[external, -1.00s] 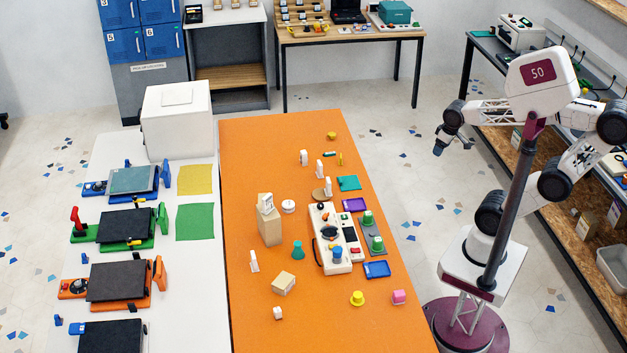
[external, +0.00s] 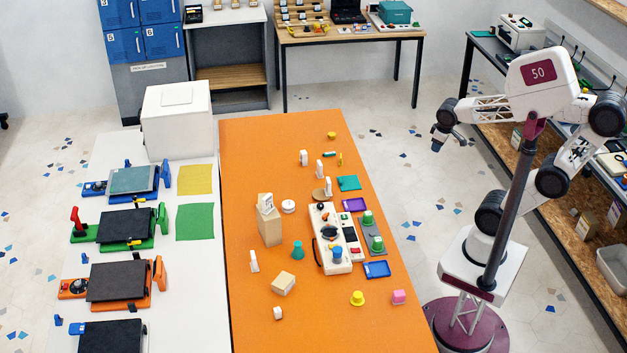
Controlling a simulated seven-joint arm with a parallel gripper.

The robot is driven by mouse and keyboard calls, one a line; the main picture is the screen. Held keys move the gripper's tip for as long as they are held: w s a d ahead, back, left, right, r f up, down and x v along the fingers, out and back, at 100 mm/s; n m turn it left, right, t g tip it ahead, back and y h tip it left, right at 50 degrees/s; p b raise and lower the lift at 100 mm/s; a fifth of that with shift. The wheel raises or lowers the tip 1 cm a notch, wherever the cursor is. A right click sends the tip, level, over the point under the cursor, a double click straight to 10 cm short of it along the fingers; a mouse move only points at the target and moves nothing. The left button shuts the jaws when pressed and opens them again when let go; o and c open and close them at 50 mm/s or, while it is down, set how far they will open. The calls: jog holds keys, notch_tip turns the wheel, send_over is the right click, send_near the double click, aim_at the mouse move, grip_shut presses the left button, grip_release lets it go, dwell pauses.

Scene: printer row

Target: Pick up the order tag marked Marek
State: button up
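Several small white upright pieces that look like order tags stand on the orange table (external: 240,150). One tag (external: 304,158) is toward the back, with another tag (external: 319,169) and a third tag (external: 328,187) near it. Another tag (external: 267,203) is on top of a tan block (external: 270,228). A further tag (external: 254,262) stands at the left edge. The writing is too small to read, so I cannot tell which is marked Marek. My gripper (external: 437,148) hangs in the air right of the table, apart from all tags. Its fingers are too small to judge.
A cream device (external: 333,255) with knobs stands mid-table, beside blue (external: 377,269) and purple (external: 354,204) trays. A teal flask-like piece (external: 298,250), a tan block (external: 283,283) and a yellow piece (external: 357,298) stand around it. The table's front left is mostly clear.

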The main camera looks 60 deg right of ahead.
jog(key=w+d+f+n+h, duration=0.2)
jog(key=w+f+n, duration=0.15)
jog(key=w, duration=0.45)
jog(key=w+d+f+n+h, duration=0.1)
jog(key=w+f+n+h, duration=0.2)
jog(key=w, duration=0.5)
jog(key=w+d+f+n+h, duration=0.2)
jog(key=w+n, duration=0.2)
jog(key=w, duration=0.5)
jog(key=w+a+f+n+t+h, duration=0.1)
jog(key=w+a+f+n, duration=0.1)
jog(key=w+f+n, duration=0.2)
jog(key=w+a+f+n+t+h, duration=0.1)
jog(key=w+a+f+n+t, duration=0.1)
jog(key=w+f+n, duration=0.3)
jog(key=w+a+f+n+t+h, duration=0.1)
jog(key=w+f+n, duration=0.3)
jog(key=w+f, duration=0.5)
jog(key=shift+w+a+t, duration=0.25)
jog(key=shift+w+t, duration=0.05)
jog(key=shift+w, duration=0.55)
jog(key=shift+w+a+t, duration=0.2)
jog(key=shift+w+t, duration=0.1)
jog(key=shift+w, duration=0.55)
jog(key=shift+x, duration=1.3)
